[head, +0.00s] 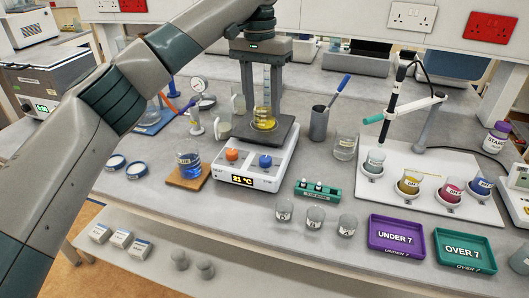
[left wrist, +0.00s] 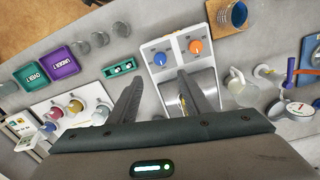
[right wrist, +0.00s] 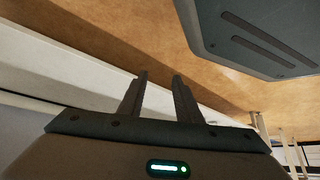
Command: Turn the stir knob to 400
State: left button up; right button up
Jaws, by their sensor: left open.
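The hotplate stirrer (head: 247,181) is white, with a dark plate and a display reading 21 °C. Its blue knob (head: 265,161) is on the right of the front panel, beside an orange knob (head: 232,154). In the left wrist view the blue knob (left wrist: 160,59) lies just beyond the fingertips. My right gripper (right wrist: 159,76) is open and empty over the brown floor, out of the head view.
A blue-liquid beaker (head: 188,165) stands on a wooden mat left of the hotplate. A green vial rack (head: 318,190) and several small beakers are to its right and front. Purple (head: 397,237) and green (head: 465,251) trays lie front right. A pen cup (head: 319,123) stands behind.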

aim_at(265, 159)
pick_arm(q)
jog(key=f+p, duration=0.1)
jog(key=f, duration=0.6)
jog(key=f+p, duration=0.1)
jog(key=f, duration=0.5)
jog(key=shift+s+d+f, duration=0.1)
jog(key=shift+d+f, duration=0.1)
jog(key=shift+f, duration=0.95)
pick_arm(e)
jog(key=s+d+f+g, duration=0.2)
jog(key=s+d+f, duration=0.1)
jog(key=s, duration=0.5)
jog(key=shift+s+d+g+h, duration=0.2)
jog(key=shift+d+g+h, duration=0.1)
jog(key=shift+h, duration=0.1)
jog(key=shift+w, duration=0.15)
pick_arm(q)
jog(key=c, duration=1)
pick_arm(e)
jog(key=shift+w+a+r, duration=0.1)
jog(key=shift+w+r, duration=0.05)
jog(key=shift+w, duration=0.05)
